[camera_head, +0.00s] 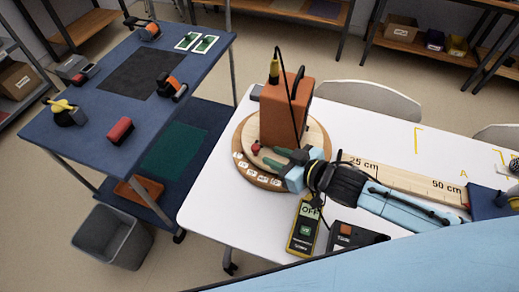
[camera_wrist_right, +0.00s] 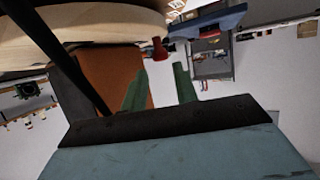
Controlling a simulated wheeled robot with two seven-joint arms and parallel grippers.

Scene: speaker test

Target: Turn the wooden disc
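The round wooden disc (camera_head: 246,134) lies on the white table and carries an orange-brown box (camera_head: 283,112). A small red peg (camera_head: 256,147) stands at the disc's near left side. My right gripper (camera_head: 272,156) reaches in from the right, low beside the box, its green fingers pointing at the peg. In the right wrist view the fingers (camera_wrist_right: 160,72) are apart with nothing between them. The red peg (camera_wrist_right: 159,50) is just beyond the tips, in line with the gap. The disc's edge (camera_wrist_right: 85,22) shows at top left, the box (camera_wrist_right: 115,72) behind the left finger. My left gripper is out of view.
A black cable (camera_head: 292,88) loops from the yellow-black device (camera_head: 274,68) on the box. A yellow meter (camera_head: 304,228) and a dark box (camera_head: 354,238) sit near the front. A wooden ruler (camera_head: 410,183) lies right. A blue table (camera_head: 100,130) stands apart on the left.

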